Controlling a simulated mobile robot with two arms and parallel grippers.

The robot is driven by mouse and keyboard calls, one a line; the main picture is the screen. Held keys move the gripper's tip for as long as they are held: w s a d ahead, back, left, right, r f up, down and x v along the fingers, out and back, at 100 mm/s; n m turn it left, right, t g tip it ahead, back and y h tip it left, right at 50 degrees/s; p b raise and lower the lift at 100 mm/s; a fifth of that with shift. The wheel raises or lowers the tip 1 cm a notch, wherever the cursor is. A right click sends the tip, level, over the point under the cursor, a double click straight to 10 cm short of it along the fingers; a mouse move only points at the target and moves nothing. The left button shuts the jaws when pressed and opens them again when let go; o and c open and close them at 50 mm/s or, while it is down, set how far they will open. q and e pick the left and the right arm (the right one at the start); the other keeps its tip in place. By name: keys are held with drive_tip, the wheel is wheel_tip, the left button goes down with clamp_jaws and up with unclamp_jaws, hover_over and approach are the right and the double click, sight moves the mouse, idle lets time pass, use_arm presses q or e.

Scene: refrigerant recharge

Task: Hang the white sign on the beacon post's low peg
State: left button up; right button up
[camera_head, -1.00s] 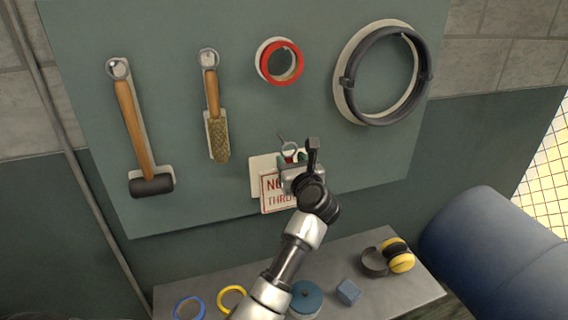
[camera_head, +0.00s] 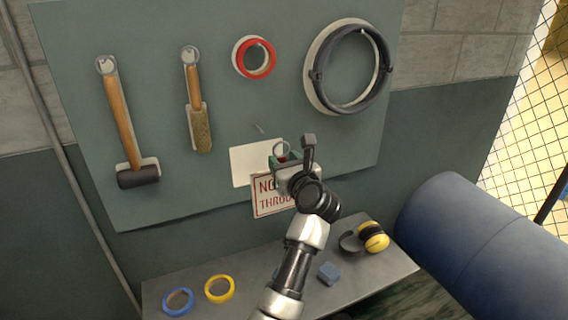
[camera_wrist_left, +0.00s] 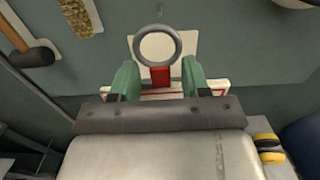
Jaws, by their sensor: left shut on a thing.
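The white sign (camera_head: 266,194) with red lettering hangs from my left gripper (camera_head: 285,161), in front of the pegboard's lower edge. Its grey ring (camera_head: 282,148) sticks up above the jaws. In the left wrist view my gripper (camera_wrist_left: 161,82) has its green fingers shut on the red tab (camera_wrist_left: 160,76) under the ring (camera_wrist_left: 157,46). The gripper hides much of the sign there. The ring is apart from the board's bare peg (camera_head: 260,128). I cannot make out the beacon post or its low peg. My right gripper is not in view.
A hammer (camera_head: 122,130), a brush (camera_head: 197,115), red tape (camera_head: 255,58) and a black hose ring (camera_head: 348,68) hang on the board (camera_head: 225,110). Below is a grey bench (camera_head: 250,262) with tape rolls and yellow earmuffs (camera_head: 373,237). A blue cylinder (camera_head: 470,235) lies right.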

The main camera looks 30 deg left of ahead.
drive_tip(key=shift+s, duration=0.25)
